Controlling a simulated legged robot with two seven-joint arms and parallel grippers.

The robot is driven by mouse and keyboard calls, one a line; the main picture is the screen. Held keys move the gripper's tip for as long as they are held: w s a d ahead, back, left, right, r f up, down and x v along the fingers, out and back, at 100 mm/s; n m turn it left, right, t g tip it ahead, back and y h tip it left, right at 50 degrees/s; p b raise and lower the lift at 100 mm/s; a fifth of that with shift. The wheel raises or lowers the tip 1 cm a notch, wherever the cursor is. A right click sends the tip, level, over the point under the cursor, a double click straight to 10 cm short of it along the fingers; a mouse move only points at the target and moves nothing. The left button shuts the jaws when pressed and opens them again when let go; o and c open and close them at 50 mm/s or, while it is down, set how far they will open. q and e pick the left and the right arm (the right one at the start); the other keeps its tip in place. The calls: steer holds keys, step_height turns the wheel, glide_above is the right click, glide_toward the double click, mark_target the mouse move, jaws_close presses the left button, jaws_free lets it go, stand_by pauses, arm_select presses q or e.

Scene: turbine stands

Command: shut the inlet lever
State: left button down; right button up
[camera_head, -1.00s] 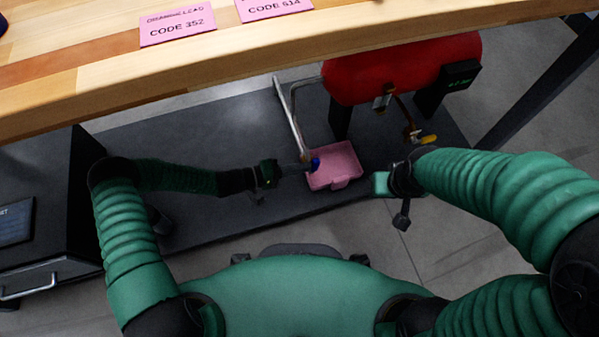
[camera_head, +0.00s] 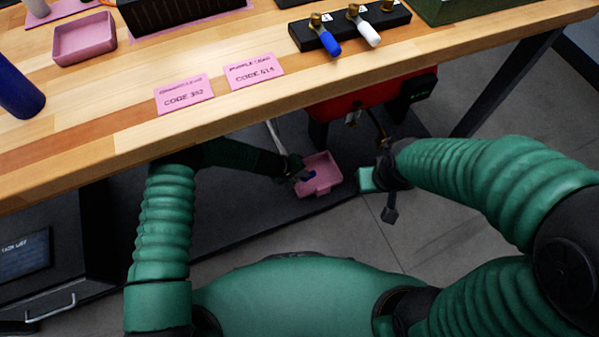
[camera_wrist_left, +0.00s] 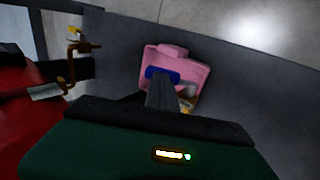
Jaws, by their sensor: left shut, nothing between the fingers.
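My left gripper (camera_head: 301,178) is shut and empty under the table, at the left edge of a pink tray on the floor platform (camera_head: 325,165). A small blue piece (camera_head: 311,175) shows at its fingertips, over the tray. In the left wrist view, the fingers (camera_wrist_left: 163,88) point at this blue piece (camera_wrist_left: 158,72), with the pink tray (camera_wrist_left: 177,60) behind. Whether they touch is unclear. A brass valve with a yellow handle (camera_wrist_left: 75,35) shows beside the red tank (camera_wrist_left: 25,110). No lever is labelled inlet. My right gripper (camera_head: 375,181) is right of the tray; its jaws are unclear.
The wooden table edge (camera_head: 250,110) hangs above my left arm. On the table are a black block with blue and white levers (camera_head: 350,30), pink code cards (camera_head: 184,94) and a pink bin (camera_head: 84,40). A table leg (camera_head: 505,85) stands at right.

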mark_target(312, 173)
arm_select(q)
steer(key=shift+w+d+f, duration=0.1)
steer(key=shift+d+f, duration=0.2)
steer(key=shift+d, duration=0.15)
steer(key=shift+w+d, duration=0.1)
steer(key=shift+d, duration=0.25)
steer(key=shift+d+f+y+b, duration=0.15)
steer(key=shift+f+y+b, duration=0.2)
steer(key=shift+y, duration=0.25)
steer(key=shift+w+d+f+b, duration=0.2)
steer(key=shift+d+f+b, duration=0.15)
steer(key=shift+d, duration=0.1)
steer(key=shift+d+f, duration=0.1)
steer(key=shift+f, duration=0.05)
